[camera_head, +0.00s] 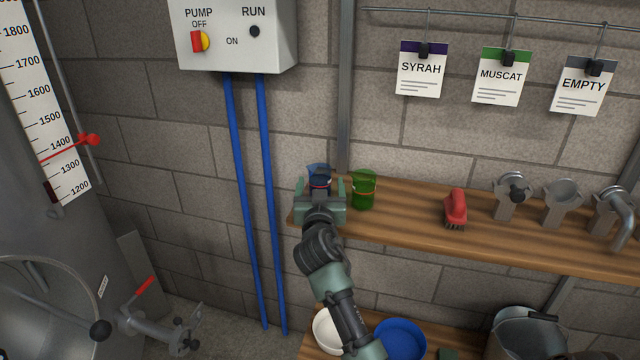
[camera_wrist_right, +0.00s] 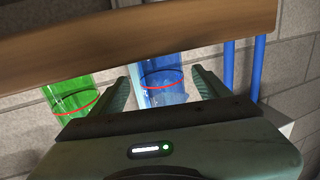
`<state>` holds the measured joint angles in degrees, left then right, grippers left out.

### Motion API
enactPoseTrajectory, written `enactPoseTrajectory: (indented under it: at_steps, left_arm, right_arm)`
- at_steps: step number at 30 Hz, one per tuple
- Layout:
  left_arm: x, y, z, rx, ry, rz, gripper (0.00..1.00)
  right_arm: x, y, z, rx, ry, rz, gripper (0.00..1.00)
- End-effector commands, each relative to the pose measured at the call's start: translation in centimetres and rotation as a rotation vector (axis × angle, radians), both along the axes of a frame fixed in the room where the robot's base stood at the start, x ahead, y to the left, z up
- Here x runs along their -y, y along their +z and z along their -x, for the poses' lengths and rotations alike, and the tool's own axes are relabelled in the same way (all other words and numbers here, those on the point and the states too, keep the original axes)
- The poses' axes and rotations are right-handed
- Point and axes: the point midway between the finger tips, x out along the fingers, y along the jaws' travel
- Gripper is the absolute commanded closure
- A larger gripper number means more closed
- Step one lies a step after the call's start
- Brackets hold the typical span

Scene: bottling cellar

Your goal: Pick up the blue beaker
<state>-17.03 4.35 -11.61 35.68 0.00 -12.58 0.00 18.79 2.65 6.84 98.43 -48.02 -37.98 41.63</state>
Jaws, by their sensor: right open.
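The blue beaker (camera_head: 319,169) stands at the left end of the wooden wall shelf, its lower part hidden behind my right gripper in the head view. My right gripper (camera_head: 320,185) is open there. In the right wrist view, the blue beaker (camera_wrist_right: 164,94), with a red ring, shows between the two open fingers of my right gripper (camera_wrist_right: 163,84). I cannot tell whether either finger touches it. My left gripper is not in view.
A green beaker (camera_head: 364,190) stands close on the right of the blue one. A red brush (camera_head: 455,209) and several metal fittings (camera_head: 511,196) are farther right on the shelf (camera_head: 410,215). Blue pipes (camera_head: 240,200) run down the wall on the left.

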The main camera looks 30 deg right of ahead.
Motion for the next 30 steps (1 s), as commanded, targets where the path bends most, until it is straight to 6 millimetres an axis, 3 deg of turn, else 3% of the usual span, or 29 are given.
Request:
enactPoseTrajectory:
  at_steps: [9,18,25,30]
  left_arm:
    - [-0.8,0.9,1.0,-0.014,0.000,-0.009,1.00]
    - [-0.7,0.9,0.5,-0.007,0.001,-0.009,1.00]
    - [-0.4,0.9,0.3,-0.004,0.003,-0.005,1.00]
    - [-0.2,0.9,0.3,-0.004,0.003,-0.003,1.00]
  right_arm:
    - [2.3,0.3,-3.8,-0.001,0.001,0.002,0.24]
    - [2.6,0.2,-4.1,-0.001,0.001,0.001,0.24]
    - [2.5,0.2,-4.1,-0.001,0.001,0.001,0.88]
    - [2.5,0.2,-4.1,-0.001,0.001,0.001,0.90]
